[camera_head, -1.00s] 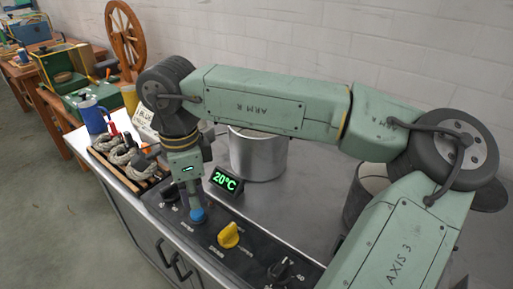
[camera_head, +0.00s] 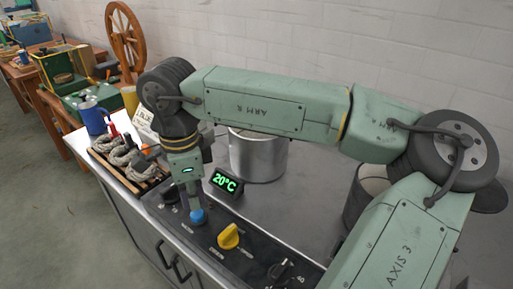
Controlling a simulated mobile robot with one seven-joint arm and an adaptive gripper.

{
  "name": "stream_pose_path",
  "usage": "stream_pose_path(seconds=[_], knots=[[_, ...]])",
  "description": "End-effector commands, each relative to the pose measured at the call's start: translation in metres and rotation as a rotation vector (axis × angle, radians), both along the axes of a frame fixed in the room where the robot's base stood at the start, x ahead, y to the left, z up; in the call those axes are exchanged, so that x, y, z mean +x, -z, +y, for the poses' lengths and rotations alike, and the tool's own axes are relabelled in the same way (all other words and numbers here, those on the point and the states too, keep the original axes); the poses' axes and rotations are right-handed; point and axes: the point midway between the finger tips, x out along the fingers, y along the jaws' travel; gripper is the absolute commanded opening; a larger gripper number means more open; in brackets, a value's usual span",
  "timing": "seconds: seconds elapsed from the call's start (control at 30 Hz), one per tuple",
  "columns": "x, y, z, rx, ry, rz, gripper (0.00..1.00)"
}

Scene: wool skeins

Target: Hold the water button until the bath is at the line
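The blue water button (camera_head: 199,217) is on the black control panel (camera_head: 216,251) at the front of the steel counter. My gripper (camera_head: 196,208) points down with its tip on or just above the button; I cannot tell whether it presses it. Its fingers look close together, with nothing held between them. The steel bath pot (camera_head: 257,157) stands behind the panel, partly behind my arm. Its inside, the water level and the line cannot be made out.
A display (camera_head: 226,181) reads 20°C. A yellow knob (camera_head: 229,236) and black knobs sit on the panel. A wooden tray (camera_head: 150,184) with several grey skeins and a blue mug (camera_head: 92,117) are at left. A second pot (camera_head: 366,190) is partly behind my arm.

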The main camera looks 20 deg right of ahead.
Motion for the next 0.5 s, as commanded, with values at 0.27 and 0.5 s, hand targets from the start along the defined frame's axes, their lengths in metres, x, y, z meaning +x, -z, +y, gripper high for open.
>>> stream_pose_path(seconds=[0.27, 0.5], knots=[[0.0, 0.005, 0.0, 0.0, 0.0, 0.0, 0.0], [0.0, 0.011, 0.0, 0.0, 0.0, 0.0, 0.0]])
